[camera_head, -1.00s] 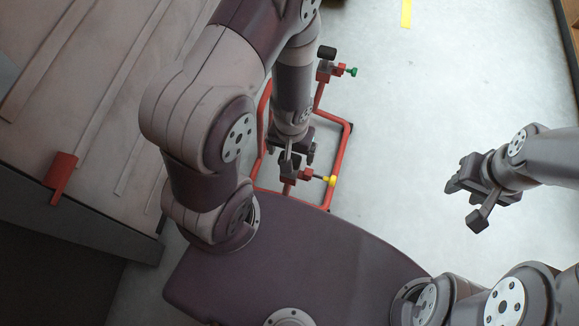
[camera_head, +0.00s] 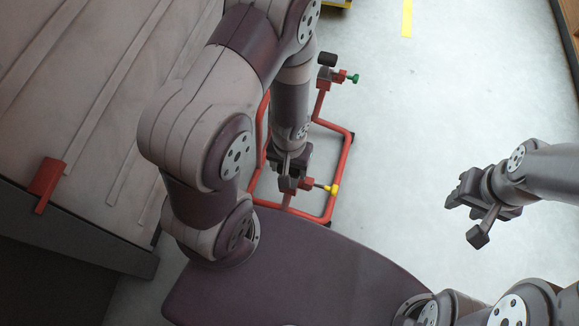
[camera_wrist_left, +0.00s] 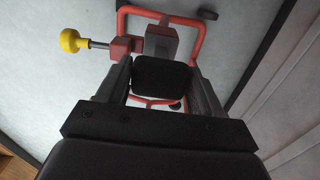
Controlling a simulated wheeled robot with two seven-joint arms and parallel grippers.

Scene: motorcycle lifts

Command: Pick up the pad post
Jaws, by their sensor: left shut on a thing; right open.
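A pad post with a dark block-shaped pad (camera_wrist_left: 163,75) shows between the fingers of my left gripper in the left wrist view. My left gripper (camera_head: 288,172) is shut on it, at the near end of the red tubular stand. The post's red clamp block (camera_head: 306,184) and yellow knob (camera_head: 333,188) stick out to the right of the gripper; the knob also shows in the left wrist view (camera_wrist_left: 72,40). The gripper and arm hide most of the pad in the head view. My right gripper (camera_head: 477,199) is open and empty, over bare floor at the right.
The red stand (camera_head: 343,158) rests on the pale floor. A second post with a black pad (camera_head: 327,59) and green knob (camera_head: 353,78) stands at its far end. A lift platform (camera_head: 75,105) with a red block (camera_head: 49,177) fills the left. Floor at right is clear.

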